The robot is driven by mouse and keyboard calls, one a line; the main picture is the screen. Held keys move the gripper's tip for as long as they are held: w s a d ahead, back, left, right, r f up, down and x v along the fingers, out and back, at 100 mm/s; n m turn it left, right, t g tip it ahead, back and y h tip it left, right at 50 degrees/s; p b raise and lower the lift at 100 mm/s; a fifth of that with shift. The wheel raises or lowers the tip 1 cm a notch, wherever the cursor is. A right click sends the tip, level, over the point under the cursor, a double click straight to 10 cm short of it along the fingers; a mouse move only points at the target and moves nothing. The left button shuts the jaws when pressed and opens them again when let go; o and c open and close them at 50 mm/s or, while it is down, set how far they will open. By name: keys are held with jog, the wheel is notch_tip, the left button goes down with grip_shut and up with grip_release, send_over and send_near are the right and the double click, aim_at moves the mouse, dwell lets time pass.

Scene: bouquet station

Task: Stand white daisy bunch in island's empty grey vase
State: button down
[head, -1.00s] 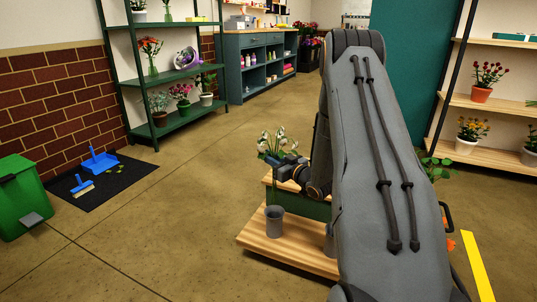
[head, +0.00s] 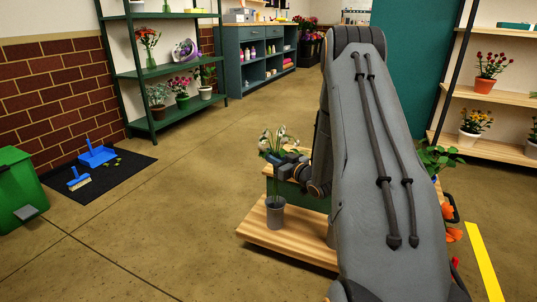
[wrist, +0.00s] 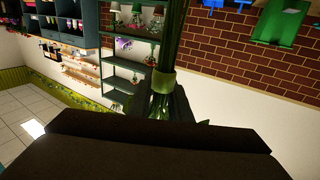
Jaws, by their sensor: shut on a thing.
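The white daisy bunch (head: 276,141) stands upright in my gripper (head: 277,162), which is shut on its stems. White blooms show above the jaws in the head view. The grey vase (head: 275,215) stands on the low wooden deck of the island (head: 262,237), directly below the bunch. Thin stems run down from the jaws to the vase mouth; I cannot tell how far they reach inside. In the wrist view the green stems (wrist: 172,40) rise between the dark jaws (wrist: 160,140), with a pale green band around them.
A dark green shelf with potted flowers (head: 182,85) stands at the back left. A green bin (head: 18,190) and a black mat (head: 100,178) are at left. A leafy plant (head: 436,158) and orange blooms (head: 452,234) show right of my arm. The floor left of the island is clear.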

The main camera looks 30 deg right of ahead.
notch_tip(320, 180, down, 11)
jog(key=b, duration=0.6)
jog(key=shift+b, duration=0.3)
jog(key=shift+f, duration=0.6)
dwell(1.1)
jog(key=c, duration=1.6)
grip_release()
jog(key=shift+o, duration=0.2)
jog(key=shift+s, duration=0.1)
